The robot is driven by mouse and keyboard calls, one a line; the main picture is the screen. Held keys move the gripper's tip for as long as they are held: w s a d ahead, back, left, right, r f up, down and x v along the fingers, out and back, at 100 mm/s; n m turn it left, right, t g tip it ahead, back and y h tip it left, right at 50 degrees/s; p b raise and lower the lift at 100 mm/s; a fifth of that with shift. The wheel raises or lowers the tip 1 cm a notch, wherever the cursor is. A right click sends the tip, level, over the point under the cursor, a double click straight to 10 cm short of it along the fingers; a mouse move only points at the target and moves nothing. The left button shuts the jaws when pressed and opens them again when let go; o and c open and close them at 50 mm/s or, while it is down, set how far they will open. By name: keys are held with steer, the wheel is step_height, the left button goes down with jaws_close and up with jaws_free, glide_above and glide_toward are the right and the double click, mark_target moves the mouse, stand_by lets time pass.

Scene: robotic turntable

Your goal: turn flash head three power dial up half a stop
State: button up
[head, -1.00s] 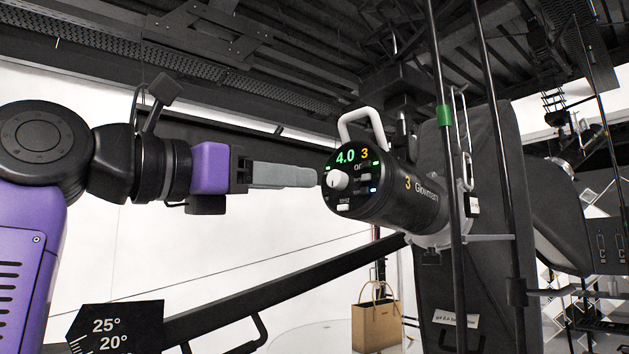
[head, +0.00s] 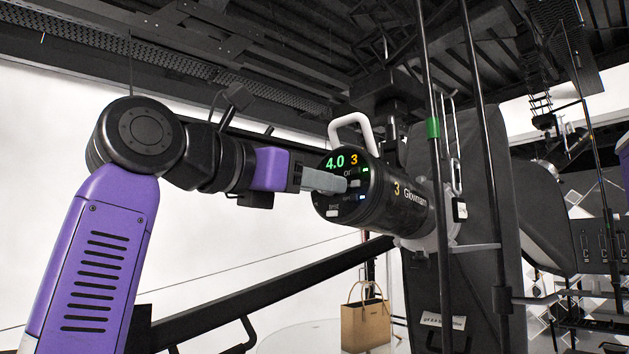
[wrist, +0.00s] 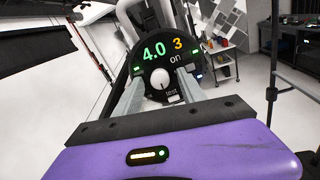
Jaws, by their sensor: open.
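Flash head three (head: 393,205) is a black cylinder marked with a yellow 3, with a white handle on top. Its round face reads 4.0 in green, and in the wrist view the face (wrist: 154,51) also shows "on" and "test" labels. The white power dial (wrist: 160,79) sits low on the face in the wrist view, its pointer mark roughly upright. My gripper (head: 345,184) is open in front of the face. In the wrist view its two grey fingers lie left and right of the dial; I cannot tell whether they touch it. In the head view the fingers hide the dial.
Thin black stand poles (head: 480,170) rise right of the flash head, before a dark softbox. A black boom (head: 260,290) slopes below my arm. A tan bag (head: 365,322) stands lower down. A shelf cart (wrist: 219,62) is in the background.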

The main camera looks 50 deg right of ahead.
steer(key=shift+c, duration=0.2)
jaws_close()
steer(key=shift+m, duration=1.7)
steer(key=shift+o, duration=0.2)
jaws_free()
steer(key=w+a+b, duration=0.1)
steer(key=a, duration=0.6)
steer(key=shift+w+a, duration=0.2)
steer(key=shift+a, duration=0.2)
